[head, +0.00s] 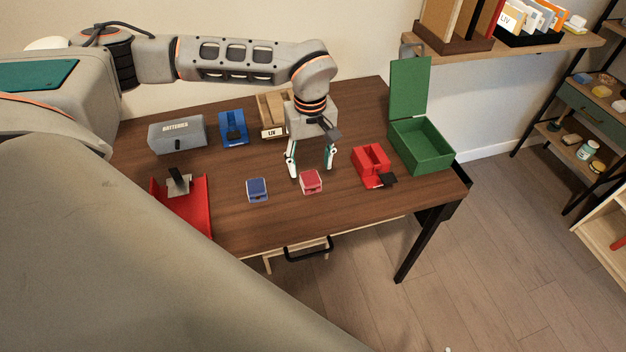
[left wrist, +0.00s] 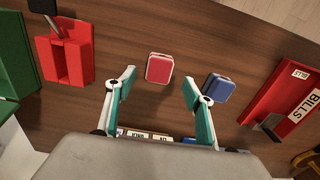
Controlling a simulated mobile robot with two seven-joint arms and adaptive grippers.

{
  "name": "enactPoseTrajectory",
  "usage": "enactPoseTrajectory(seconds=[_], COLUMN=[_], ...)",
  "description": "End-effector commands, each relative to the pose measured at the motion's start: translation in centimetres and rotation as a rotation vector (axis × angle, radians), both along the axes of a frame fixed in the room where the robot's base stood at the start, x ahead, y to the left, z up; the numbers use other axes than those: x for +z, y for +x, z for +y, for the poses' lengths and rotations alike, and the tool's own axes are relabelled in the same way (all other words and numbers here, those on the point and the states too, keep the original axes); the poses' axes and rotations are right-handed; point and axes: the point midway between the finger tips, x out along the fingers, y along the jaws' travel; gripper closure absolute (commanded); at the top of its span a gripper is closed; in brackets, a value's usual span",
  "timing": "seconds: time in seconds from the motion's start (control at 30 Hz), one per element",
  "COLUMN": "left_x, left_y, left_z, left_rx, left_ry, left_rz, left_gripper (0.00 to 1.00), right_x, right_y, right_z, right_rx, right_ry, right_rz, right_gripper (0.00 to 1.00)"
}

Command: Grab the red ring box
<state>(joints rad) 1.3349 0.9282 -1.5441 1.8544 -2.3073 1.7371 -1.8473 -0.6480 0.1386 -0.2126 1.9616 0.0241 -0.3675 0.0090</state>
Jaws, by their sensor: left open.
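The red ring box (head: 311,182) is a small rounded red box with a pale edge, lying on the brown desk (head: 280,218). It also shows in the left wrist view (left wrist: 159,68), just beyond the fingertips and roughly centred between them. My left gripper (head: 310,172) is open and empty, pointing down with its fingers just behind the box in the head view. No contact with the box shows. A similar blue box (head: 257,189) lies to the left and shows in the left wrist view (left wrist: 218,88), beside one finger. My right gripper is not in view.
A red divided holder (head: 371,162) and an open green box (head: 425,153) stand to the right. A red tray (head: 197,218), a grey batteries box (head: 177,134) and a blue holder (head: 233,128) are on the left. The desk's front middle is clear.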

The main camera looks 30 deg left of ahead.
Motion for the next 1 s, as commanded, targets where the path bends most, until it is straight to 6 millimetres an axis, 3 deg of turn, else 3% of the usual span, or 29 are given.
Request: enactPoseTrajectory(seconds=[0.43, 0.77, 0.93, 1.0], left_x=[-5.6, -6.3, -6.3, -6.3], left_y=[0.2, 0.3, 0.3, 0.3], left_z=[0.3, 0.2, 0.2, 0.2], left_rx=[0.0, 0.0, 0.0, 0.0], left_ry=[-0.002, -0.003, -0.003, -0.003], left_rz=[0.002, -0.001, -0.001, -0.001], left_gripper=[0.47, 0.47, 0.86, 0.89], right_x=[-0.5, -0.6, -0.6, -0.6], right_y=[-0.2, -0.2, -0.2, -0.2], right_z=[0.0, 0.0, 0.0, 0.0], right_rx=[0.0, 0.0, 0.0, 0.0], right_ry=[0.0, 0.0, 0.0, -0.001], right_rz=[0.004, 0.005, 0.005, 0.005], right_gripper=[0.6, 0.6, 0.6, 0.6])
